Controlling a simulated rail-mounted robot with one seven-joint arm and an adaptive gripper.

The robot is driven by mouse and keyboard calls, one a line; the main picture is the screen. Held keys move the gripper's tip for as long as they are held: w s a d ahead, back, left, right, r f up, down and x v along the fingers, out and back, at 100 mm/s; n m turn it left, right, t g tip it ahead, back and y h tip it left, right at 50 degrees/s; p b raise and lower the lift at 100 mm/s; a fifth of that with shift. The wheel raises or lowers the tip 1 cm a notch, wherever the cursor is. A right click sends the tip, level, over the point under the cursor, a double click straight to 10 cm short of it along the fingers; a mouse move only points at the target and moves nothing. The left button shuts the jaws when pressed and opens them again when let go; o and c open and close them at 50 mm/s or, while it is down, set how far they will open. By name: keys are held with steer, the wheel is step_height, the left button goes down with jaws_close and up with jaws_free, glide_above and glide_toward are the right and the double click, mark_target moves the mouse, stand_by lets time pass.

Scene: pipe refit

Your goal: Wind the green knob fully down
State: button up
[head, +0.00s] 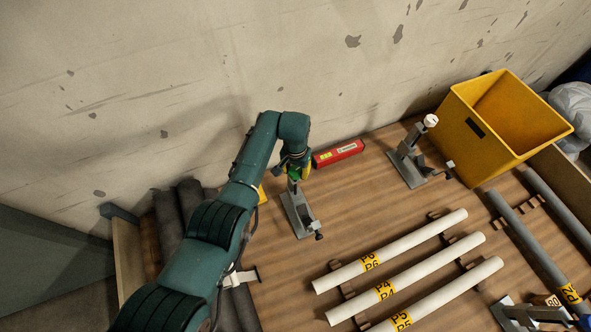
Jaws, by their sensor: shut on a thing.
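A green knob (294,173) tops the grey metal clamp stand (300,217) near the middle of the head view. My gripper (295,172) points down over the stand and is shut on the green knob. My wrist and fingers hide much of the knob. How far down the knob sits cannot be told from this view. The stand's base rests on the brown wooden table, with a dark side screw at its front end.
A red box (338,154) lies by the wall just right of my gripper. A second clamp stand with a white knob (430,120) and a yellow bin (487,125) stand further right. White pipes (410,264) lie on wooden supports in front.

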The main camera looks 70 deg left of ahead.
steer(key=n, duration=0.6)
steer(key=shift+s+f+n, duration=0.1)
steer(key=shift+f+n, duration=0.1)
steer(key=shift+n, duration=0.1)
steer(key=n, duration=0.5)
steer(key=shift+n, duration=0.3)
steer(key=o, duration=1.2)
steer(key=shift+r, duration=0.1)
steer(key=shift+r, duration=0.1)
step_height(320, 180, up, 12)
steer(key=shift+f, duration=0.1)
